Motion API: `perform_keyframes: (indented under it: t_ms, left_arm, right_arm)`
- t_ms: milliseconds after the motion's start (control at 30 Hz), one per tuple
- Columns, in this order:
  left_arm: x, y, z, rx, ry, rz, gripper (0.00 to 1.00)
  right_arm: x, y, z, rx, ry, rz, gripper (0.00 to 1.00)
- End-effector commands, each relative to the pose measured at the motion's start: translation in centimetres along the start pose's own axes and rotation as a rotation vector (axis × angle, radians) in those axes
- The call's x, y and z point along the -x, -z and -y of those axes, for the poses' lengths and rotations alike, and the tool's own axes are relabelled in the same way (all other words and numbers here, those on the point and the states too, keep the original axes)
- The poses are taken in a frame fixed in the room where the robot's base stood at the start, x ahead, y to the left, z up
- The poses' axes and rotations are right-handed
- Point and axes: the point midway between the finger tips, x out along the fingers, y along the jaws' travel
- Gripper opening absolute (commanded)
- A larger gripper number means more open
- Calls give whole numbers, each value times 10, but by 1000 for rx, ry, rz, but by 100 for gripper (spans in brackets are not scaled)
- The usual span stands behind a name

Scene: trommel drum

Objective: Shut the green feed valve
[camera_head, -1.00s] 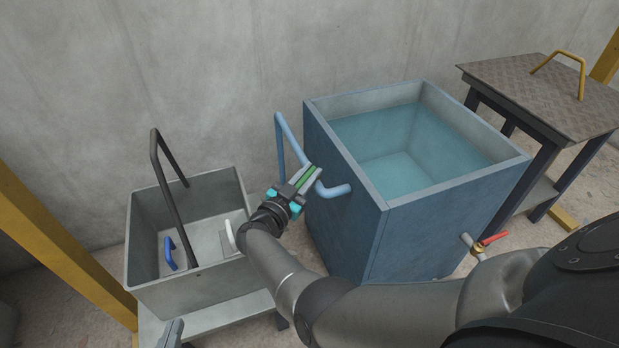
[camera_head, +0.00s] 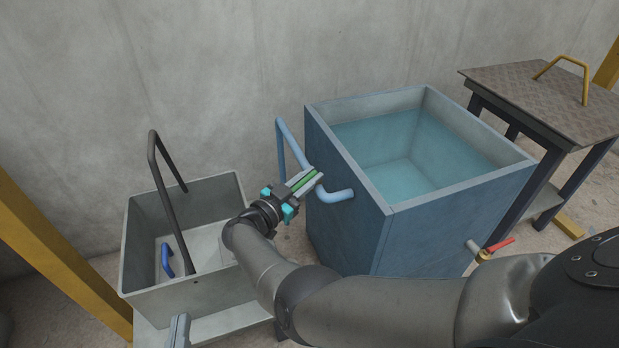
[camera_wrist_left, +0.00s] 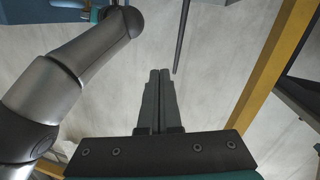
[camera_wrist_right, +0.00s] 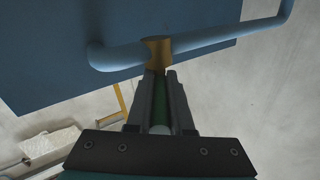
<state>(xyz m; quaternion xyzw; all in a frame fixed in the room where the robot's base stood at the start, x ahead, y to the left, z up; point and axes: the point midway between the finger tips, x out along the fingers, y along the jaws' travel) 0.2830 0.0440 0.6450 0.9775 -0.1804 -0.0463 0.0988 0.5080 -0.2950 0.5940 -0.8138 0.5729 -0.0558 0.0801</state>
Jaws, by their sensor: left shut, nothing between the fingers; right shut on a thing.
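The green feed valve's lever (camera_wrist_right: 159,100) shows as a green strip between the fingers of my right gripper (camera_wrist_right: 160,85) in the right wrist view. The lever's brass body (camera_wrist_right: 157,54) sits on the light blue pipe (camera_wrist_right: 205,42) beside the blue tank. In the head view my right gripper (camera_head: 308,182) is shut on the green lever (camera_head: 303,184) at the tank's left side, close to the pipe (camera_head: 333,195). My left gripper (camera_wrist_left: 158,85) is shut and empty; only its tip (camera_head: 180,330) shows at the bottom of the head view.
The blue water tank (camera_head: 350,215) stands in the middle. A grey bin (camera_head: 205,288) with a black handle (camera_head: 160,180) and a blue handle (camera_head: 166,262) is at left. A red-handled valve (camera_head: 497,246) is low on the tank. A table (camera_head: 530,85) stands at right.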

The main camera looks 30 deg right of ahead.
Motion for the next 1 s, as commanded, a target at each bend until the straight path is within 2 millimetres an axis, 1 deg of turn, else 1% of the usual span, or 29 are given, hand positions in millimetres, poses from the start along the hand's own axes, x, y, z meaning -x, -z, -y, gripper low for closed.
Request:
perform_keyframes:
  t_ms: [167,200,467,800,1000]
  left_arm:
    - [0,0,0,0,0,1,0]
    - [0,0,0,0,0,1,0]
    - [0,0,0,0,0,2,0]
    - [0,0,0,-4,1,12,0]
    - [-4,-2,6,-22,14,87,0]
  right_arm:
    - [0,1,1,-2,0,-1,0]
    - [0,1,1,-2,0,-1,21]
    - [0,1,0,-1,1,-1,50]
    - [-1,1,0,-1,0,-1,50]
    - [-2,7,1,-1,1,-1,50]
